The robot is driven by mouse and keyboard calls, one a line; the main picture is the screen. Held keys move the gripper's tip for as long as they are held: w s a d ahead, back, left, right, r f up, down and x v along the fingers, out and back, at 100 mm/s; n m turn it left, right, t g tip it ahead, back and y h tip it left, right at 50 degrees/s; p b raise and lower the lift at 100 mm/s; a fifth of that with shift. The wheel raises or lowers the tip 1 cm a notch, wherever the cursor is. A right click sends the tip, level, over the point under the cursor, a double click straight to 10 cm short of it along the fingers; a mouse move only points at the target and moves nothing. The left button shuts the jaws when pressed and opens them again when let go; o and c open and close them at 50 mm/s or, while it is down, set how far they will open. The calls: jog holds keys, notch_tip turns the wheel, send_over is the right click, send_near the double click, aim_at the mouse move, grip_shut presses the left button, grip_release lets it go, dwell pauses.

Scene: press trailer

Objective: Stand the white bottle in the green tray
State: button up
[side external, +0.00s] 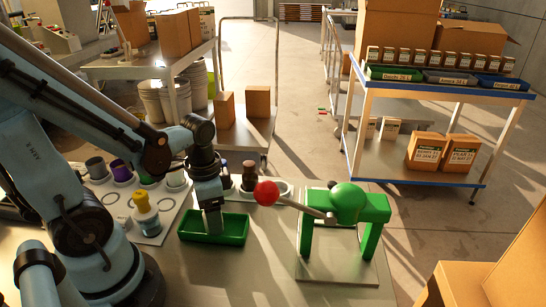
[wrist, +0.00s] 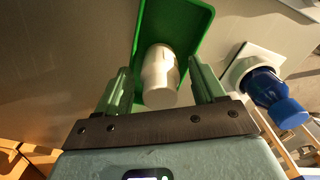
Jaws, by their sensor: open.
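The green tray (side external: 236,231) lies on the metal table and also shows in the wrist view (wrist: 196,22). The white bottle (wrist: 160,72) is in the tray in the wrist view, between my two fingers. It looks upright, seen from above, though its base is hidden. My gripper (wrist: 159,80) is open, with a finger on each side of the bottle and a narrow gap showing beside it. In the side view my gripper (side external: 212,222) points down into the tray and largely hides the bottle.
A green press (side external: 375,210) with a red-knobbed lever (side external: 266,194) stands close right of the tray. A yellow-topped bottle (side external: 146,216) stands on a white board to the left. A blue bottle (wrist: 272,92) is right of the tray in the wrist view. Cups stand behind.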

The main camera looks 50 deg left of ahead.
notch_tip(320, 180, up, 12)
jog(key=shift+f, duration=0.2)
jog(key=w+d+n+t, duration=0.3)
jog(key=w+d+t, duration=0.1)
jog(key=w+t, duration=0.3)
jog(key=shift+f+n, duration=0.3)
jog(key=shift+f, duration=0.15)
jog(key=shift+d, duration=0.1)
dwell(1.2)
